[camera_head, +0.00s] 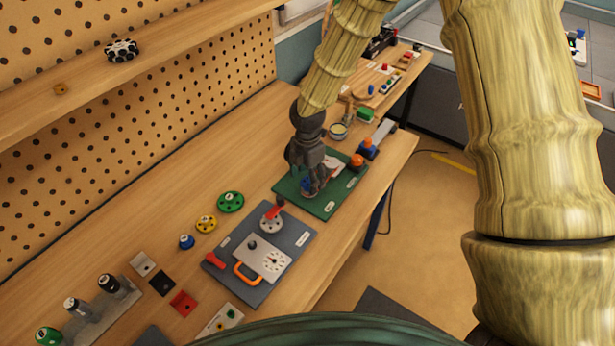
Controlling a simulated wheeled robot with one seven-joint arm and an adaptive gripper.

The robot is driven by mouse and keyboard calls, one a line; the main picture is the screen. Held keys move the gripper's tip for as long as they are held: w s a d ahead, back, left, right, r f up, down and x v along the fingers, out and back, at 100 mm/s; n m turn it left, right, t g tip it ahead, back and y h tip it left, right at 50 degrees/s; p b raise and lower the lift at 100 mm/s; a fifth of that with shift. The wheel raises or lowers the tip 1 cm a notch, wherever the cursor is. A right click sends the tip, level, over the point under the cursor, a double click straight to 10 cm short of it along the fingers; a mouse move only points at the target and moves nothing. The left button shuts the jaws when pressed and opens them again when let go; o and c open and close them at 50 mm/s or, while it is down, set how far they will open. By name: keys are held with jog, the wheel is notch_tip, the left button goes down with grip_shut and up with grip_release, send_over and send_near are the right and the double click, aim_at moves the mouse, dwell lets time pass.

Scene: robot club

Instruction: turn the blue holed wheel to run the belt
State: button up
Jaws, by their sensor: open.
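My gripper (310,178) is dark grey, points down over the green board (323,206) on the bench, and is open. A small blue part (307,187) shows at its fingertips, low over the board. It looks like the blue holed wheel, but the fingers cover most of it and its holes cannot be made out. I cannot tell whether the fingers touch it. A pale and reddish part (332,166) lies just right of the gripper on the same board. The belt cannot be made out clearly.
A grey panel (252,292) with a red lever and an orange handle lies nearer. The bench behind is clear up to the pegboard.

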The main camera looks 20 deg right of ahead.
jog(key=shift+f, duration=0.65)
jog(key=c, duration=1)
